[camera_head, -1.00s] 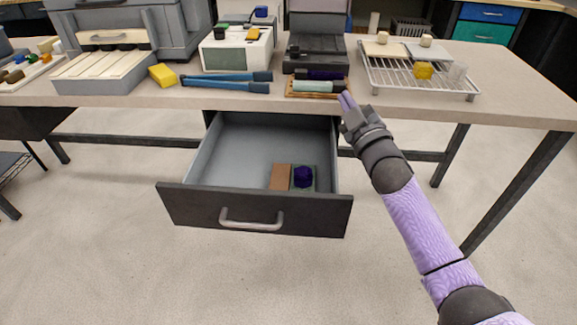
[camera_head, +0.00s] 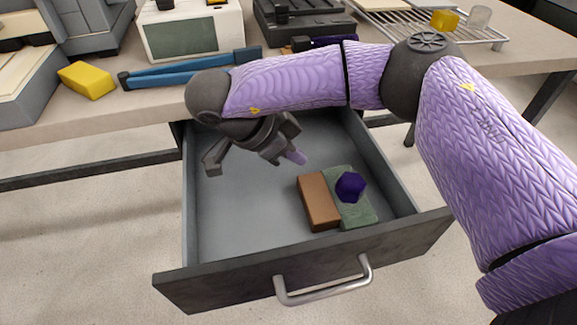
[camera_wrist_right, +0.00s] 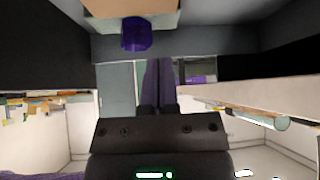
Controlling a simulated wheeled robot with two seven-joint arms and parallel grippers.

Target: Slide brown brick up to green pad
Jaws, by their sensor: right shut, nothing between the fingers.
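The brown brick (camera_head: 318,202) lies in the open drawer, right beside the left edge of the green pad (camera_head: 359,210). I cannot tell if they touch. A dark purple faceted piece (camera_head: 350,186) stands on the pad. My right gripper (camera_head: 297,157) is shut and empty, its purple fingers over the drawer, behind and left of the brick, apart from it. In the right wrist view, the shut fingers (camera_wrist_right: 158,85) point up the picture, with the brick (camera_wrist_right: 130,8) and the purple piece (camera_wrist_right: 136,35) at the top. My left gripper is not in view.
The grey drawer's front wall (camera_head: 300,268) has a metal handle (camera_head: 323,287). The drawer's left half is bare. The tabletop above holds a yellow block (camera_head: 87,79), a blue tool (camera_head: 190,69) and a wire rack (camera_head: 480,30).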

